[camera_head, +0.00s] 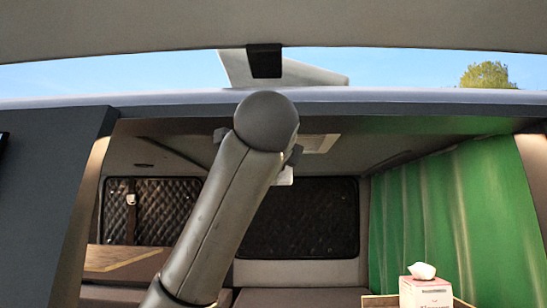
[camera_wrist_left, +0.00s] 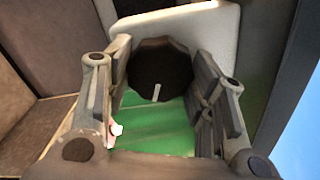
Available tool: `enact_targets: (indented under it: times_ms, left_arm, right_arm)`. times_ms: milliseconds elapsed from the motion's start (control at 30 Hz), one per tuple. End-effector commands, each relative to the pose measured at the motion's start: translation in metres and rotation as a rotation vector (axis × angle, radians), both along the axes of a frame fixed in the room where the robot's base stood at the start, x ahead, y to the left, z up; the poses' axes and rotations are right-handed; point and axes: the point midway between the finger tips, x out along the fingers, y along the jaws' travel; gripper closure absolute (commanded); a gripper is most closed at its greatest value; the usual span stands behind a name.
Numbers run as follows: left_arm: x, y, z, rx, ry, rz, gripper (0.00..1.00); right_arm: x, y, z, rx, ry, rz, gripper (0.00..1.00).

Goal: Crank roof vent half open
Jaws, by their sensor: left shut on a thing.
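In the left wrist view a dark round faceted knob (camera_wrist_left: 160,84) with a short white mark sits on a white housing (camera_wrist_left: 222,34). My left gripper (camera_wrist_left: 161,60) has one finger on each side of the knob and is shut on it. In the head view my own arm hides most of that gripper and the knob. Part of a pale ceiling frame (camera_head: 320,143), likely the roof vent's, shows right of the arm. A light wedge-shaped panel (camera_head: 310,75) stands above the roof edge; I cannot tell whether it is the vent's lid. My right gripper is not in view.
The raised tailgate (camera_head: 130,30) spans the top, with a black latch block (camera_head: 265,61). A green curtain (camera_head: 440,215) hangs at the right. A tissue box (camera_head: 426,292) stands at lower right. A wooden top (camera_head: 125,258) lies at left.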

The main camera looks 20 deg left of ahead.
Motion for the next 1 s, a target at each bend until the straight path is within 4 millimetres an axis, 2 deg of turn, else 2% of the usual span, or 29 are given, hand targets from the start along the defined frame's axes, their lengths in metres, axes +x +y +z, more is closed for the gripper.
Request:
enact_targets:
  times_ms: [33, 500, 1000]
  left_arm:
    - [-0.0033, 0.0017, 0.008, 0.042, -0.006, 0.001, 0.74]
    - [-0.0037, 0.0013, 0.0088, 0.324, 0.095, 0.002, 0.74]
    - [-0.0038, 0.0008, 0.0086, 0.385, 0.118, 0.002, 0.74]
  right_arm:
    - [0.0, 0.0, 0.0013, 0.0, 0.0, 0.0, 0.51]
    - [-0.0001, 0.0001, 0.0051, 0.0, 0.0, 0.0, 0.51]
    - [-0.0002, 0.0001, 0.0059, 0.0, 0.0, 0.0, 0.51]
